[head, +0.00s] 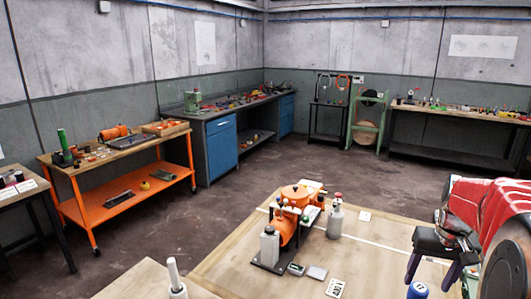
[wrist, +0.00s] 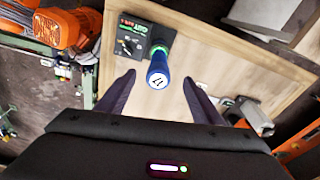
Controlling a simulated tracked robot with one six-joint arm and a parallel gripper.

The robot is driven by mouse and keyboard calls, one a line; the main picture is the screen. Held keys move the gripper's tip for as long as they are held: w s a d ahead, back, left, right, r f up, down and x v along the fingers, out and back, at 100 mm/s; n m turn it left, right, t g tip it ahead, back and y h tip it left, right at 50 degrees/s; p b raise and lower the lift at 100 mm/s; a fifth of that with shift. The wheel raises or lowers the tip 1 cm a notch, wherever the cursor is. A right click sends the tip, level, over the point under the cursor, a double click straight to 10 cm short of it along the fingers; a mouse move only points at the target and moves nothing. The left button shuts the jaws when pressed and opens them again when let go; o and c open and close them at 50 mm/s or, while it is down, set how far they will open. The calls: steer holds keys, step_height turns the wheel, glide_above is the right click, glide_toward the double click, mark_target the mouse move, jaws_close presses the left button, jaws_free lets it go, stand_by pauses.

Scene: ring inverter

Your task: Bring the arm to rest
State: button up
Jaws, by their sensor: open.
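My gripper (head: 432,270) is at the right of the head view, pointing down above the wooden table (head: 215,272). In the wrist view its two dark fingers stand wide apart, with my gripper (wrist: 159,78) open and nothing clamped in it. A blue cylinder with a white marked end (wrist: 158,72) shows between the fingers in that view, apart from both. A blue object (head: 417,290) also shows below my gripper at the bottom edge of the head view. My red and white arm reaches in from the right edge.
An orange machine (head: 285,228) with bottles beside it stands on the table. Small cards and boxes lie in front of it. An orange cart (head: 130,198) and a blue-fronted bench (head: 222,150) stand at the left. Open floor lies between the table and the benches.

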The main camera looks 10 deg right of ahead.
steer(key=s+a+r+n+t, duration=0.1)
steer(key=s+a, duration=0.3)
steer(key=a, duration=0.6)
steer(key=s+a+r+n+t, duration=0.1)
steer(key=s+a, duration=0.3)
steer(key=a, duration=0.6)
steer(key=s+a+r+n+t, duration=0.2)
steer(key=s+a, duration=0.3)
steer(key=a, duration=0.5)
steer(key=shift+r+n+y, duration=0.15)
steer(key=shift+n+y, duration=0.15)
steer(key=shift+n, duration=0.2)
steer(key=shift+s+d, duration=0.1)
steer(key=shift+d, duration=0.05)
